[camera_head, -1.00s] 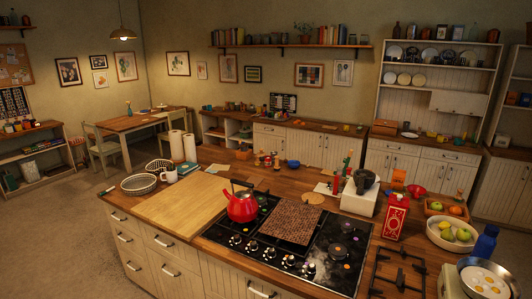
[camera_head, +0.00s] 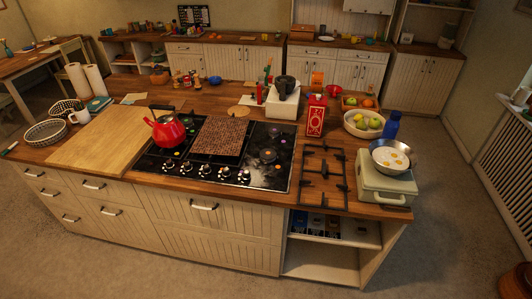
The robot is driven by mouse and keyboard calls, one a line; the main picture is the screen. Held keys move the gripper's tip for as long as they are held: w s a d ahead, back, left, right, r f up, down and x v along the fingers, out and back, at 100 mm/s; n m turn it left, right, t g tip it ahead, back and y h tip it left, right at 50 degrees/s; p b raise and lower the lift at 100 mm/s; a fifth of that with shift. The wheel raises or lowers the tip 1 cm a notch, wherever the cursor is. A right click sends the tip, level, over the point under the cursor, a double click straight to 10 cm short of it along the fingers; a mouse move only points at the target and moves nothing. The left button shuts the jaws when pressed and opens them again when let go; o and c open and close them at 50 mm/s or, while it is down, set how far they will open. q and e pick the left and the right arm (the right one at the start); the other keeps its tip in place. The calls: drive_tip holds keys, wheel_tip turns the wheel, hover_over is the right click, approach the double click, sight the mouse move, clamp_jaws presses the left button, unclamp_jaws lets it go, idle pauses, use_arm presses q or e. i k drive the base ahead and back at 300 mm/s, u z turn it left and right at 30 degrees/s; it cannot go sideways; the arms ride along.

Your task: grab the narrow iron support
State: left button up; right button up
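A narrow black iron support (camera_head: 323,177), an open grate with crossbars, lies flat on the wooden countertop. It is just right of the black gas cooktop (camera_head: 262,172) and left of a pale green box-shaped appliance (camera_head: 386,183) that has a pan (camera_head: 391,157) with fried eggs on top. The whole support shows, with nothing on it. Neither of my grippers is in view.
A red carton (camera_head: 316,115) stands behind the support, and a fruit bowl (camera_head: 363,123) and blue bottle (camera_head: 391,125) stand behind right. A red kettle (camera_head: 168,131) and a brown woven-looking panel (camera_head: 221,137) sit on the cooktop. Open floor (camera_head: 450,220) lies right of the island.

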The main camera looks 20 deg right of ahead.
sight(344, 187)
drive_tip(key=u, duration=0.1)
drive_tip(key=i, duration=1.5)
drive_tip(key=z, duration=1.25)
